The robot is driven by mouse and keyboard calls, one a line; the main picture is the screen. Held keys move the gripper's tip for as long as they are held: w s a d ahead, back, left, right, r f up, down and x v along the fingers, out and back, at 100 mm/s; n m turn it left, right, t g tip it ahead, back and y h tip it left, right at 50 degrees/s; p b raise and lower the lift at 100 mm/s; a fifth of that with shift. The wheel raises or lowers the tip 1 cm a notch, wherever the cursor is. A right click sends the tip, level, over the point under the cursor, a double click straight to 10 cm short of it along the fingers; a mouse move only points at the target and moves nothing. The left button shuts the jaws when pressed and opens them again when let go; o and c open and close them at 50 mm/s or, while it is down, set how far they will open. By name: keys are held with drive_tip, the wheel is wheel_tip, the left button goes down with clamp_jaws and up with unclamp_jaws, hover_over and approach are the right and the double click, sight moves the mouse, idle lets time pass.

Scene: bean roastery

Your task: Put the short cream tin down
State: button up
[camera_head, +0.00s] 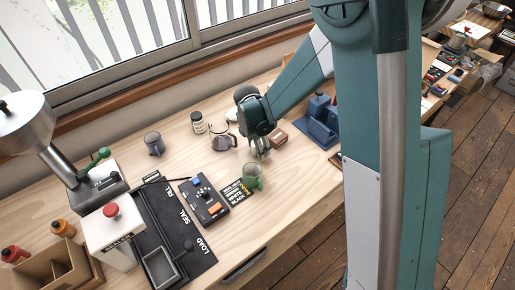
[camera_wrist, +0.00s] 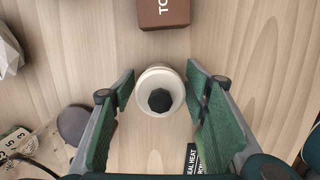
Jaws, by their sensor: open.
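The short cream tin (camera_wrist: 145,98), round with a black knob on top, is seen from above in the wrist view. It appears upright on the wooden bench. My gripper (camera_wrist: 161,90) is open, with one green-padded finger on each side of the tin. I see wood around the tin and cannot tell whether either finger pad touches it. The tin is not clearly visible there, as my gripper covers that spot.
A brown box (camera_head: 278,138) stands close beyond the tin, and also shows in the wrist view (camera_wrist: 163,14). A glass pitcher (camera_head: 221,137) stands left, with a dark-lidded jar (camera_head: 198,122) behind it. A blue holder (camera_head: 321,122) stands right.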

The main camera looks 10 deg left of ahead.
drive_tip(key=shift+s+a+r+p, duration=0.1)
drive_tip(key=shift+s+a+r, duration=0.1)
drive_tip(key=shift+r, duration=1.8)
drive_tip(key=shift+s+a+r+p, duration=0.1)
drive_tip(key=shift+s+a+r, duration=0.15)
drive_tip(key=shift+r, duration=1.7)
drive_tip(key=shift+s+a+r+p, duration=0.1)
drive_tip(key=shift+s+a+r, duration=0.1)
drive_tip(key=shift+r, duration=1.8)
drive_tip(key=shift+d+r, duration=0.1)
drive_tip(key=shift+d+r, duration=0.2)
drive_tip(key=s+d+r+m+t, duration=0.1)
drive_tip(key=s+d+r+m, duration=0.25)
drive_tip(key=d+r, duration=0.2)
drive_tip(key=s+d+r+m+t+y, duration=0.1)
drive_tip(key=s+d+r+m, duration=0.2)
drive_tip(key=d+r+m, duration=0.3)
drive_tip(key=s+d+r+m+t, duration=0.1)
drive_tip(key=s+d+r+m, duration=0.25)
drive_tip(key=d, duration=0.45)
drive_tip(key=s+d+r+m+t, duration=0.2)
drive_tip(key=s+d+m+t, duration=0.1)
drive_tip(key=s+d+m, duration=0.9)
drive_tip(key=shift+s+d+r+m, duration=0.2)
drive_tip(key=shift+s+r+m, duration=0.15)
drive_tip(key=shift+s+m, duration=0.7)
